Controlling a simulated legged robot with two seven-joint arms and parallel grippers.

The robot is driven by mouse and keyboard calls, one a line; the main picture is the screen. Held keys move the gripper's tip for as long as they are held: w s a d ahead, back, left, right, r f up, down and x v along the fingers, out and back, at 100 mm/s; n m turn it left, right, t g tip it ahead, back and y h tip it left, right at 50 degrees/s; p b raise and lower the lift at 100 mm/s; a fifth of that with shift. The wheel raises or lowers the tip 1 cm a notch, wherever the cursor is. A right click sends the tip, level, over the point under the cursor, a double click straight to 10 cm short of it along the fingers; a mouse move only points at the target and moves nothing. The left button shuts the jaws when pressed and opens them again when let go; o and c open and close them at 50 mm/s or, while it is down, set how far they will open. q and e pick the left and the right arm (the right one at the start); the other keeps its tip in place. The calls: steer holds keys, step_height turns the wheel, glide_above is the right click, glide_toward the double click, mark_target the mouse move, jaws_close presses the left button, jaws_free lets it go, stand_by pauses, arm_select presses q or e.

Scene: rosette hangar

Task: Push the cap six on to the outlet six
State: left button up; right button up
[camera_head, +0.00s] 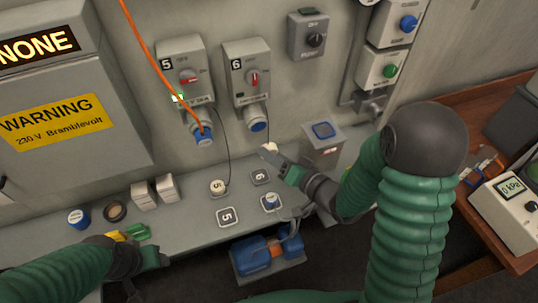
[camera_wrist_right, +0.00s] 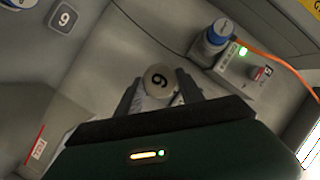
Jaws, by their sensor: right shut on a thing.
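Outlet six is the blue round socket (camera_head: 257,125) under the grey box marked 6 (camera_head: 247,75) on the wall. My right gripper (camera_head: 276,157) is shut on cap six, a pale round cap (camera_head: 269,148), a little below and right of that socket and apart from it.
Outlet five (camera_head: 204,134), with an orange cable (camera_head: 145,50), is left of outlet six. A grey box (camera_head: 323,143) stands right of my right gripper.

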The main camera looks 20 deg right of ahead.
mark_target(267, 145)
steer(key=w, duration=0.4)
steer(key=shift+a+r+p, duration=0.1)
steer(key=shift+a+p, duration=0.2)
steer(key=shift+w+d+r, duration=0.1)
steer(key=shift+w+r, duration=0.05)
steer(key=shift+w, duration=0.3)
steer(key=shift+w+d+r, duration=0.1)
steer(key=shift+w, duration=0.35)
steer(key=shift+w+d+f, duration=0.1)
steer(key=shift+w+d, duration=0.15)
steer(key=shift+d, duration=0.1)
steer(key=shift+s+a, duration=0.1)
steer(key=shift+a, duration=0.45)
steer(key=shift+d, duration=0.7)
arm_select(q)
steer(key=shift+d+r, duration=0.4)
steer(key=shift+r, duration=0.1)
